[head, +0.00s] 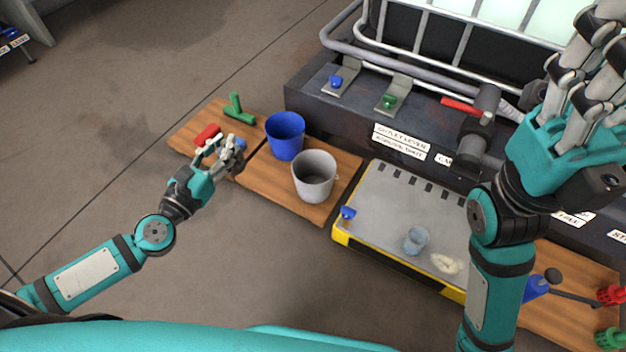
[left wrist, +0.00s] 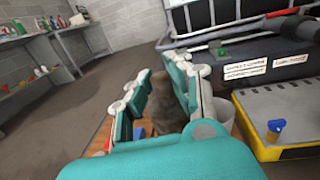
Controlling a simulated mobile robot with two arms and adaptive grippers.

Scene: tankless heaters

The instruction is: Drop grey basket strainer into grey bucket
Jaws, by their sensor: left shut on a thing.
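The grey bucket (head: 314,178) stands upright on the wooden board, right of and in front of the blue bucket. My left gripper (head: 226,157) is left of both buckets, over the board's left part. It is shut on a grey thing, which I take to be the basket strainer; the fingers hide most of it in the head view. In the left wrist view the grey strainer (left wrist: 167,105) shows between the fingers, and part of the grey bucket (left wrist: 224,112) shows behind the right finger. My right gripper (head: 585,85) is raised at the right with its fingers spread, empty.
The blue bucket (head: 285,136) stands close behind the grey one. A red block (head: 207,134) and a green piece (head: 238,108) lie near my left gripper. Floor at left is clear.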

